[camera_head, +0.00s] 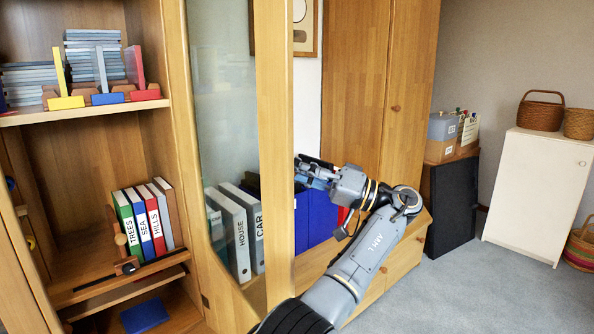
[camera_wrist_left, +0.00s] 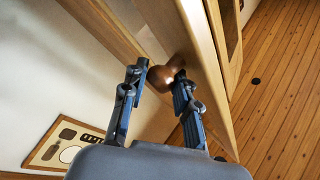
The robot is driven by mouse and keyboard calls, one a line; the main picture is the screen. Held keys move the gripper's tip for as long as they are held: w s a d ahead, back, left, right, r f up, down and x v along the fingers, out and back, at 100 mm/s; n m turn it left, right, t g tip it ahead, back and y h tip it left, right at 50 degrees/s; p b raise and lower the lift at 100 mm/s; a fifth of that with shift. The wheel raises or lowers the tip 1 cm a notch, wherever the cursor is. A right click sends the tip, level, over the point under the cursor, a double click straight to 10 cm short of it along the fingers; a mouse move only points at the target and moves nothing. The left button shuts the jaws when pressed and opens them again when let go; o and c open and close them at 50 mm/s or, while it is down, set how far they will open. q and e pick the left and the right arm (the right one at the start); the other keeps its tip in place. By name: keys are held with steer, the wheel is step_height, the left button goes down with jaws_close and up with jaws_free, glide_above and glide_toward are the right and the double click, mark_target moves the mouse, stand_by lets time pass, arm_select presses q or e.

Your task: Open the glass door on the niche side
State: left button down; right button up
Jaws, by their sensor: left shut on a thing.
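The glass door (camera_head: 223,95) has a wooden frame with a broad right stile (camera_head: 275,150). It stands ajar: blue binders show unobstructed past the stile's right edge. My left gripper (camera_head: 305,172) is at that edge, its fingertips partly hidden there. In the left wrist view, the two fingers of my left gripper (camera_wrist_left: 160,76) are shut on a round brown knob (camera_wrist_left: 152,72) on the wooden frame (camera_wrist_left: 205,60). The knob is hidden in the head view. My right gripper is not in view.
Binders (camera_head: 231,235) stand behind the glass, and blue binders (camera_head: 315,215) behind my gripper. A tall wooden cabinet (camera_head: 355,80) stands right of the niche. Open shelves with books (camera_head: 150,215) are at left. Carpet (camera_head: 480,295) is clear at the lower right, before a white cabinet (camera_head: 535,195).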

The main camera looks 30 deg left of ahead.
mark_target(290, 120)
arm_select(q)
steer(key=shift+a+f, duration=0.15)
steer(key=c, duration=1.1)
jaws_free()
steer(key=shift+s+a, duration=0.1)
steer(key=shift+o, duration=0.6)
steer(key=shift+a, duration=0.15)
steer(key=shift+r, duration=0.35)
step_height(290, 120, up, 9)
steer(key=shift+r, duration=0.15)
steer(key=shift+c, duration=0.4)
